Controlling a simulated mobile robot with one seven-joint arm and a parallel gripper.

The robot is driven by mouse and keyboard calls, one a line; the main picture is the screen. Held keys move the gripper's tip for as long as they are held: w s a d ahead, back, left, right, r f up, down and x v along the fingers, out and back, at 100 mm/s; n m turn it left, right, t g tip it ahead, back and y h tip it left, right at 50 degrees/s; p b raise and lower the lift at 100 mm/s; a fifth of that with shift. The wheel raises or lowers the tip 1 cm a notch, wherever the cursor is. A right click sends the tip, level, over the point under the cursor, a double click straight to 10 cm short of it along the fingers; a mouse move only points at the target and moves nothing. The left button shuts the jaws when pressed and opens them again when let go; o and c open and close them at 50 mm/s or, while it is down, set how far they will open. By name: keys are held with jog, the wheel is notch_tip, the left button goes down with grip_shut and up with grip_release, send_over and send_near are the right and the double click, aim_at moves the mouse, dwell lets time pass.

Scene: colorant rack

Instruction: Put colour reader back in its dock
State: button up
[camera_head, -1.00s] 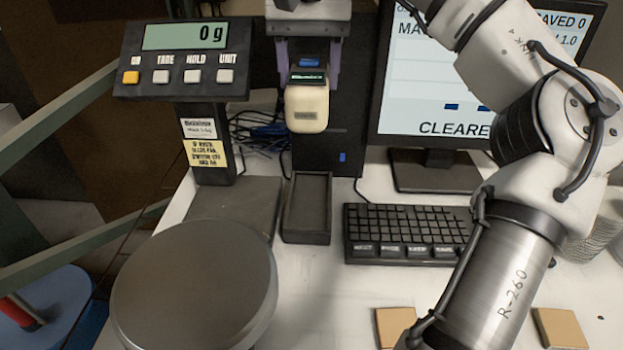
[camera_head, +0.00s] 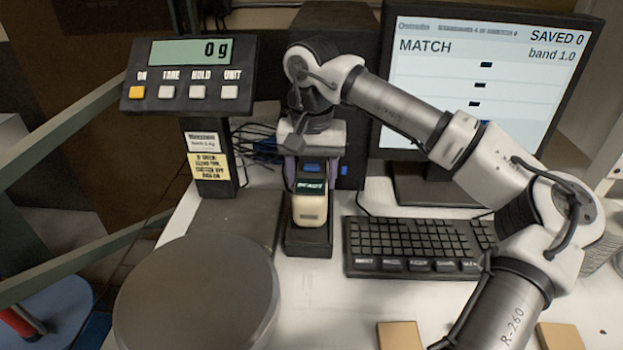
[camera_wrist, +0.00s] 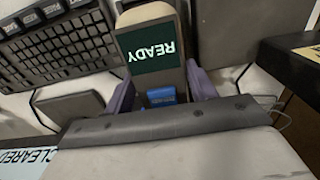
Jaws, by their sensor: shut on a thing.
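The colour reader (camera_head: 309,207) is a cream block with a dark screen and a blue button. My gripper (camera_head: 310,185) is shut on it with purple fingers at both sides, and holds it upright. The black dock (camera_head: 307,246) is a narrow tray on the table. The reader is in line with the dock, over or in it; I cannot tell whether it touches the floor, which the reader hides. In the wrist view the reader (camera_wrist: 150,45) shows READY upside down, between the purple fingers.
A scale with a round pan (camera_head: 195,295) and a display post (camera_head: 208,150) stands left of the dock. A keyboard (camera_head: 415,245) lies close on the right, before a monitor (camera_head: 470,90). A dark box (camera_head: 345,50) stands behind. Tan tiles (camera_head: 400,336) lie in front.

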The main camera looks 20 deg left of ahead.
jog(key=shift+f, duration=0.9)
jog(key=shift+f, duration=0.2)
jog(key=o, duration=1.6)
notch_tip(320, 180, up, 12)
jog(key=shift+r+b, duration=0.2)
jog(key=shift+b, duration=0.45)
